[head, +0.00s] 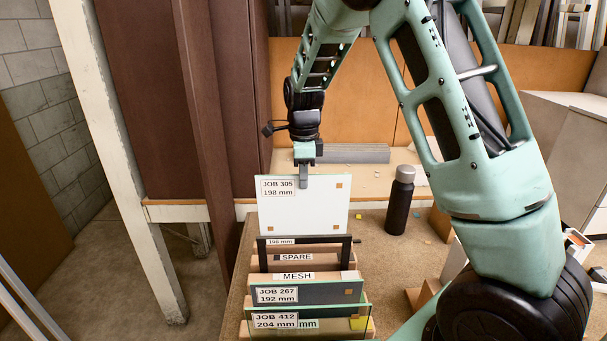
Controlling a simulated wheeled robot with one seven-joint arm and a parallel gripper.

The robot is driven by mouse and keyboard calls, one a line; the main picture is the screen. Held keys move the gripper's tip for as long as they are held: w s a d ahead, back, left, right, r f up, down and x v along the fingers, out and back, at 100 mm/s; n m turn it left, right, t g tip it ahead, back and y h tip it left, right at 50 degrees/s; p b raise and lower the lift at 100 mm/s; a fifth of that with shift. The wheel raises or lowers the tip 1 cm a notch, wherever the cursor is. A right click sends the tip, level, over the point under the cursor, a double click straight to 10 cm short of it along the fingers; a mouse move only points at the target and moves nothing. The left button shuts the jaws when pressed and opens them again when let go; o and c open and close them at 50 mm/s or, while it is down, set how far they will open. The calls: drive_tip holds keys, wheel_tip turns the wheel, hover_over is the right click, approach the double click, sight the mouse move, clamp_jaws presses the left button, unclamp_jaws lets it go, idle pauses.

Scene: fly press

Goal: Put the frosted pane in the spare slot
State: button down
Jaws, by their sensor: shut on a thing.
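The frosted pane (320,208) is pale and nearly white, upright, with a label reading JOB 305, 198 mm. The pane stands at the far end of a wooden rack (318,266). Its lower edge meets the top of a dark frame in the view, so I cannot tell whether it is clear of the rack.
Nearer in the rack are a MESH label (297,276), a JOB 267 pane (325,291) and a JOB 412 pane (340,316). A black bottle (399,205) stands right of the pane. A brown post (203,120) rises to the left. Bench between rack and bottle is mostly clear.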

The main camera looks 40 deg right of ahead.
sight(304, 220)
drive_tip(key=shift+f+b, duration=3.7)
drive_tip(key=shift+f, duration=3.2)
drive_tip(key=shift+r, duration=0.15)
drive_tip(key=c, duration=1.5)
unclamp_jaws()
wheel_tip(304, 220, up, 17)
drive_tip(key=b, duration=0.3)
drive_tip(key=shift+r, duration=0.2)
drive_tip(key=shift+a, duration=0.1)
